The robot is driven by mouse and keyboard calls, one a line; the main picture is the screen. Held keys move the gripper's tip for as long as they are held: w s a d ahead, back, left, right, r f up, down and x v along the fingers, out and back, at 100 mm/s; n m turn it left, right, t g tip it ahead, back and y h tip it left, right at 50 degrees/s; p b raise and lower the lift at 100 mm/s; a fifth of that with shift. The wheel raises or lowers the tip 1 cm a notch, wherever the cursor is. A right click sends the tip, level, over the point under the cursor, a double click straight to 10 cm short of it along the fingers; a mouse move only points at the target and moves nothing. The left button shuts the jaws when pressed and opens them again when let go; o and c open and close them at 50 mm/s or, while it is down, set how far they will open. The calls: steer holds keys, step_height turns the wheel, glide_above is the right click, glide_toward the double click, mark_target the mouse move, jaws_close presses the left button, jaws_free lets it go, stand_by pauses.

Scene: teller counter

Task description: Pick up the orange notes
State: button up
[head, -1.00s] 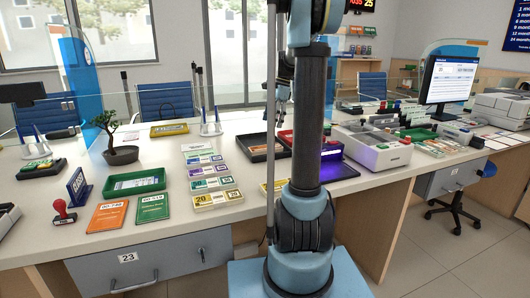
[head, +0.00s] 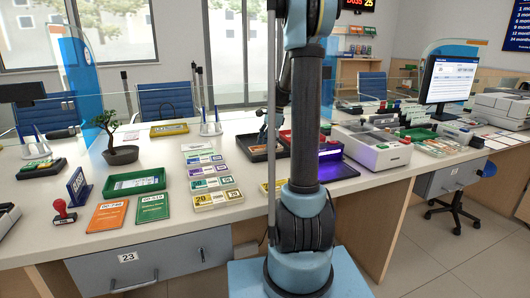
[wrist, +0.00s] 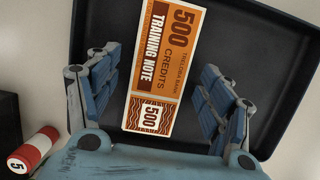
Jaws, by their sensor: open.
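The orange notes (wrist: 165,65), marked 500 credits training note, lie in a black tray (wrist: 290,60) in the wrist view. They lie slightly tilted, between the fingers of my gripper (wrist: 157,63). The blue-grey fingers stand apart on both sides of the notes, with a gap on each side. Nothing is held. In the head view the black tray (head: 256,157) is on the counter, partly hidden behind my arm. The dark end of my gripper (head: 263,136) shows just above it.
A red and white roll marked 5 (wrist: 35,150) lies left of the tray. On the counter (head: 210,225), stacks of coloured notes (head: 213,183) and a green tray (head: 135,182) stand to the left. A grey machine (head: 375,148) stands right of my arm. A clear screen runs along the counter.

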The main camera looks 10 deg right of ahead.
steer(key=shift+f, duration=0.2)
steer(key=c, duration=1.2)
